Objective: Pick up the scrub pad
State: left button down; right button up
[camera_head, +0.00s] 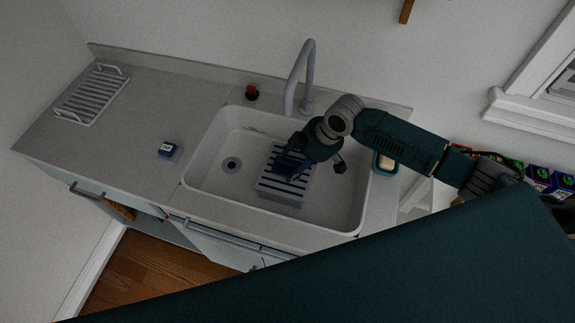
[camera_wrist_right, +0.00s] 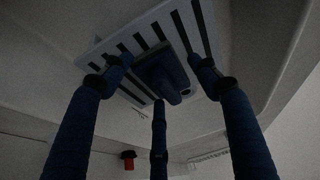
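My right gripper (camera_head: 293,160) is over the slatted white rack (camera_head: 272,190) in the sink. In the right wrist view its three dark blue fingers (camera_wrist_right: 160,80) are spread open around a dark blue blocky item (camera_wrist_right: 168,72) with a rounded knob-like part, lying on the slats. This item looks like the scrub pad, but the picture is dark. I cannot tell whether any finger touches it. In the head view the gripper mostly hides it. My left gripper is not in view.
The white sink (camera_head: 222,185) walls surround the rack; the grey faucet (camera_head: 307,70) stands behind. A red-topped item (camera_head: 252,92) is behind the sink; a soap dish (camera_head: 385,164) is right.

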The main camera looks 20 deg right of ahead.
jog(key=c, duration=1.1)
jog(key=shift+c, duration=0.2)
jog(key=shift+s+f, duration=0.1)
jog(key=shift+s, duration=0.1)
grip_shut()
